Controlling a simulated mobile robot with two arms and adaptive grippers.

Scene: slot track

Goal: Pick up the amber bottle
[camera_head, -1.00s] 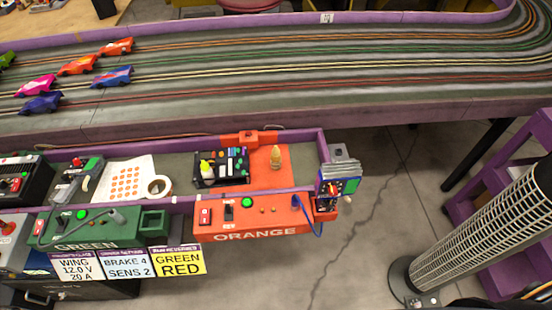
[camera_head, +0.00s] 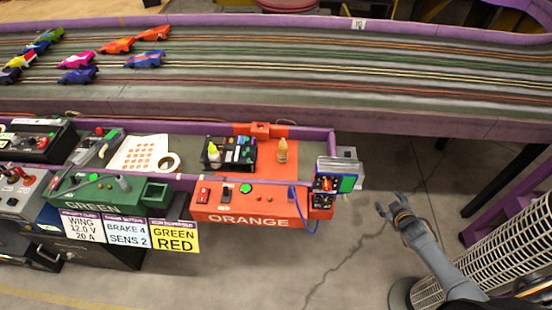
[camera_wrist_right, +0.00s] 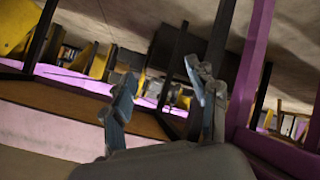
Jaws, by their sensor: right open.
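The amber bottle (camera_head: 282,151) stands upright on the orange mat (camera_head: 270,174) of the trackside shelf in the head view. It is just right of a black tray. My right gripper (camera_head: 398,207) is to the right of the shelf, over the floor, well apart from the bottle. Its fingers are spread and empty. In the right wrist view the two fingers of my right gripper (camera_wrist_right: 163,92) are apart with nothing between them. The bottle does not show in that view. My left gripper is out of view.
A black tray (camera_head: 240,154) with a yellow-green bottle (camera_head: 214,153) and small parts stands left of the amber bottle. The orange control box (camera_head: 250,205) is in front. A small device with screens (camera_head: 338,177) stands at the shelf's right end. Purple track wall (camera_head: 220,112) runs behind.

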